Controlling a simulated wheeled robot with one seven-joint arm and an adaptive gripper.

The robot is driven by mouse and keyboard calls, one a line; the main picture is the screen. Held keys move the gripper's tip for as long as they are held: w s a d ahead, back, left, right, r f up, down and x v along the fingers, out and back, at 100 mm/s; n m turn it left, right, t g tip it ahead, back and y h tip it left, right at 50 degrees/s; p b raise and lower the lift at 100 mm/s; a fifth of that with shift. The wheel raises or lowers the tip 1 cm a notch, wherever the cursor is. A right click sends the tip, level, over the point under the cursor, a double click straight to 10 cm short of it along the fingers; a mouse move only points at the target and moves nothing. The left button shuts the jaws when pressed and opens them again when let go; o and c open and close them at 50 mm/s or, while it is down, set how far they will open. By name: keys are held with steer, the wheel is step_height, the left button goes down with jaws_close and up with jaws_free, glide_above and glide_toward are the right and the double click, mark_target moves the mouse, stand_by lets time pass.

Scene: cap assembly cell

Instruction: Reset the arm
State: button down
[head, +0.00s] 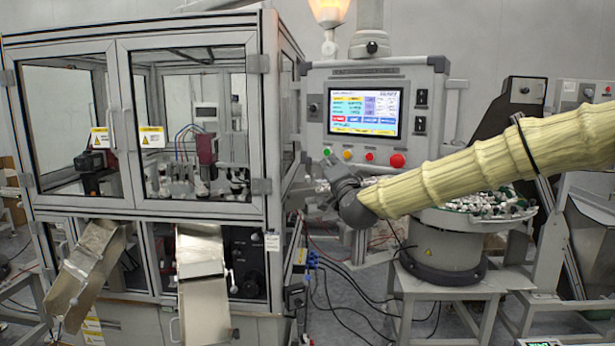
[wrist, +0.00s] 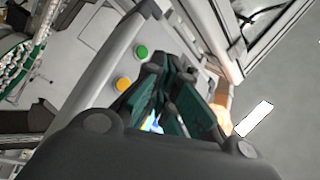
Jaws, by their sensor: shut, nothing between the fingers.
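My arm, in a pale yellow sleeve, reaches in from the right in the head view. My gripper (head: 330,168) is at its end, dark grey, in front of the lower left of the control panel (head: 440,110). In the wrist view my gripper (wrist: 158,70) shows its dark green-black fingers drawn together with nothing held. A green button (wrist: 142,52) and a yellow button (wrist: 123,84) appear beside the fingers. I cannot tell the exact gap between the fingers and the panel.
A glass-doored machine cabinet (head: 265,110) stands at the left with metal chutes (head: 205,300) below. A bowl feeder (head: 450,250) with small parts stands under my arm. The panel has a lit screen (head: 365,108) and a large red button (head: 397,160). Cables (head: 345,290) run along the floor.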

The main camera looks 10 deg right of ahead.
steer(key=s+a+f+n+g+y, duration=0.1)
steer(key=a+f+n+g, duration=0.2)
steer(key=f, duration=1.4)
steer(key=s+a+f+n+g, duration=0.1)
steer(key=s+a+f+g, duration=0.1)
steer(key=s+f, duration=0.65)
steer(key=s+a+f+n+g+y, duration=0.1)
steer(key=s+a+f+g, duration=0.15)
steer(key=f, duration=1.15)
steer(key=s+a+f+n+g, duration=0.1)
steer(key=s+f+g, duration=0.35)
steer(key=f, duration=0.75)
steer(key=s+d+f+n+g, duration=0.1)
steer(key=s+f+g, duration=0.1)
steer(key=s+f, duration=0.65)
steer(key=s+d+f+n+g, duration=0.15)
steer(key=s+f, duration=0.45)
steer(key=s, duration=0.6)
steer(key=s+d+f+g, duration=0.1)
steer(key=s+f, duration=0.1)
steer(key=s, duration=0.6)
steer(key=s+d+f+n+g+h, duration=0.1)
steer(key=s+d+f+g, duration=0.1)
steer(key=s, duration=0.6)
steer(key=s+d+f+n+g+h, duration=0.1)
steer(key=s+f+g, duration=0.1)
steer(key=s, duration=0.6)
steer(key=shift+s+d+f, duration=0.15)
steer(key=shift+f, duration=0.45)
steer(key=shift+n, duration=0.25)
